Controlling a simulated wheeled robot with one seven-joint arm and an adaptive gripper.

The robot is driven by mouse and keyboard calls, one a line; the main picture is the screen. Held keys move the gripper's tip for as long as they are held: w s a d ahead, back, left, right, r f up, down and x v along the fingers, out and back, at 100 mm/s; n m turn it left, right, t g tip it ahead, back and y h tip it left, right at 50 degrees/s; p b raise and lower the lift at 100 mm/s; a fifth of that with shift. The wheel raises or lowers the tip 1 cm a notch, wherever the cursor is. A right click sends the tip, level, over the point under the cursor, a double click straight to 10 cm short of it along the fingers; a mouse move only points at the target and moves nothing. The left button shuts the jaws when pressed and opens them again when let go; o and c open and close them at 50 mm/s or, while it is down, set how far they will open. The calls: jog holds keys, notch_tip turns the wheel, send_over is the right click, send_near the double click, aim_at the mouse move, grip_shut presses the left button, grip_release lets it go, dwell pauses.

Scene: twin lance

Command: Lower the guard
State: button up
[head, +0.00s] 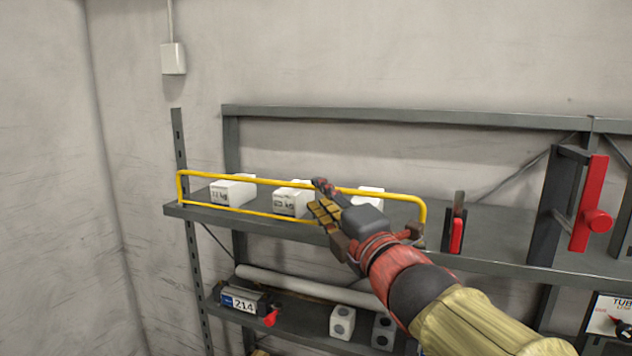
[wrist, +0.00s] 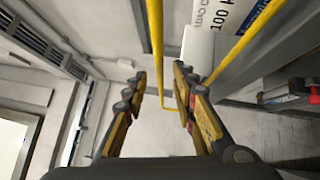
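The guard is a yellow tube frame (head: 240,178) standing raised along the front edge of the upper shelf (head: 480,235). My gripper (head: 323,203) is at the guard's middle and hides part of its bars. In the wrist view the gripper (wrist: 161,95) is open, its two fingers well apart. A yellow bar of the guard (wrist: 155,45) runs lengthwise through the gap between them in that picture. I cannot tell whether a finger touches it. A second yellow bar (wrist: 236,45) passes to the right of the fingers.
White weight blocks (head: 232,190) stand on the shelf behind the guard. A red-handled lever (head: 456,235) and a larger red handle (head: 590,205) are to the right. The lower shelf holds a device marked 214 (head: 240,300) and grey-white blocks (head: 342,322). Bare wall is at left.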

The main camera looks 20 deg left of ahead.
aim_at(314, 189)
jog(key=shift+p+x, duration=0.4)
jog(key=shift+x, duration=1.95)
jog(key=c, duration=0.4)
grip_shut()
